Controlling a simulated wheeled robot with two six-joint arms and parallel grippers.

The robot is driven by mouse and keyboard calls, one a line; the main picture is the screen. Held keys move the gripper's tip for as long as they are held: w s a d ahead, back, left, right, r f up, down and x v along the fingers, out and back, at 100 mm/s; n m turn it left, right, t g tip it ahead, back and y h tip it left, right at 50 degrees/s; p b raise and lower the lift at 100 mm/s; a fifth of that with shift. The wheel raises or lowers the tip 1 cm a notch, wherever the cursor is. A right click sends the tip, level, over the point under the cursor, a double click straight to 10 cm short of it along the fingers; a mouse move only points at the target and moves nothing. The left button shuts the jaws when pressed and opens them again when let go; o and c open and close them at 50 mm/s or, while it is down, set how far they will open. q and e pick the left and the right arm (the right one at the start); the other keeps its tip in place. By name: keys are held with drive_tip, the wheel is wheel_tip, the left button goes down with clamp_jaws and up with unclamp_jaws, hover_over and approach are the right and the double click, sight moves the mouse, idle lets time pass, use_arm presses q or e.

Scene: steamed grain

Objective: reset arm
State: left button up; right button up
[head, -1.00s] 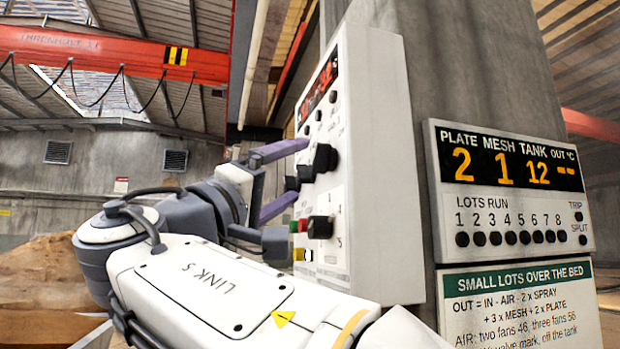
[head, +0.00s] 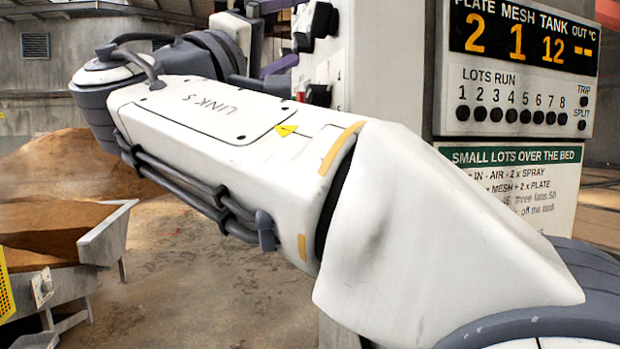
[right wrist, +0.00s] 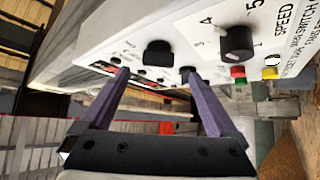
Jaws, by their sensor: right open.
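My right arm crosses the head view from the right. A large black knob (right wrist: 157,53) lies beyond the gap between the fingertips, and I see nothing held. Whether the fingertips touch the panel I cannot tell. My left gripper is not in view.
A second black knob (right wrist: 236,40) and a yellow button (right wrist: 270,73) sit on the panel. A display board (head: 520,75) and a text sign (head: 515,158) hang on the pillar at right. A metal trough (head: 108,238) and grain heap (head: 75,165) stand at left. Open floor (head: 185,290) lies below my arm.

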sight(316, 23)
drive_tip(key=p+x, duration=0.1)
drive_tip(key=x, duration=0.5)
drive_tip(key=shift+d+r, duration=0.1)
drive_tip(key=shift+r, duration=0.05)
